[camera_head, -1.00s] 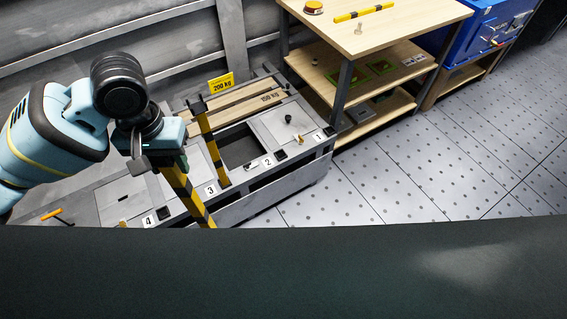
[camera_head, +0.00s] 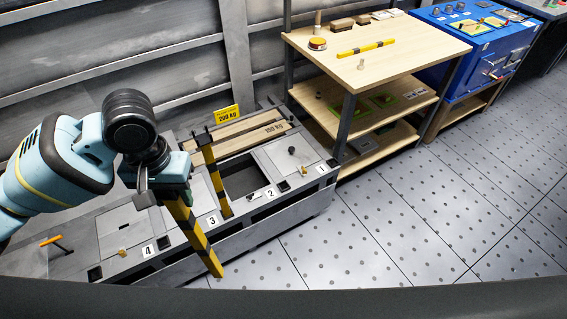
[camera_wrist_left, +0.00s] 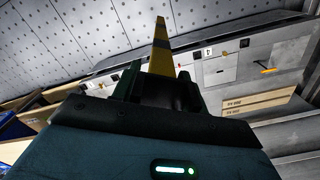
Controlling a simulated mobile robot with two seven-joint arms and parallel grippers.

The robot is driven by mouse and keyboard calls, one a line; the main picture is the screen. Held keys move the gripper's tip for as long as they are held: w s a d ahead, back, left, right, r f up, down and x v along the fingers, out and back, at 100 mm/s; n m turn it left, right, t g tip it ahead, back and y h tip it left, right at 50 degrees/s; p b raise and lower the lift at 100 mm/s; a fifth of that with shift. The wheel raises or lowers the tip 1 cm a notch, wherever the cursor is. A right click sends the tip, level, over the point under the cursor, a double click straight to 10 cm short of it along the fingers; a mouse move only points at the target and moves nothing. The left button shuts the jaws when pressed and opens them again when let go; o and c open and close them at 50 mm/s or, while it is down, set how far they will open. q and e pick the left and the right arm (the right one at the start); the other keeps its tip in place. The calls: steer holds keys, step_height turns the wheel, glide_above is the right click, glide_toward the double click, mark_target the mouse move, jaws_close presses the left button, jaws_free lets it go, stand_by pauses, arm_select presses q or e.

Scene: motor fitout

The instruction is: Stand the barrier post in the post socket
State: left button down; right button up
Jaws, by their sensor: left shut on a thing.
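My left gripper (camera_head: 176,192) is shut on a yellow-and-black striped barrier post (camera_head: 193,231). The post hangs down from the jaws, slightly tilted, in front of the grey bench near labels 3 and 4. Its lower end appears free. The held post also shows in the left wrist view (camera_wrist_left: 160,50), sticking out beyond the fingers. Another striped post (camera_head: 213,172) stands on the bench between bays 3 and 2. Small dark square openings lie by the labels, one by label 4 (camera_head: 165,241); I cannot tell which is the post socket. My right gripper is not in view.
The grey bench (camera_head: 250,225) has numbered bays, an open compartment (camera_head: 242,180), wooden beams (camera_head: 250,136) and an orange-handled tool (camera_head: 52,240). A wooden shelf (camera_head: 420,45) holds a striped bar (camera_head: 366,48). Floor at right (camera_head: 430,210) is clear.

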arm_select(q)
steer(key=s+f, duration=0.4)
steer(key=f, duration=1)
steer(key=shift+f, duration=0.3)
steer(key=shift+a, duration=0.1)
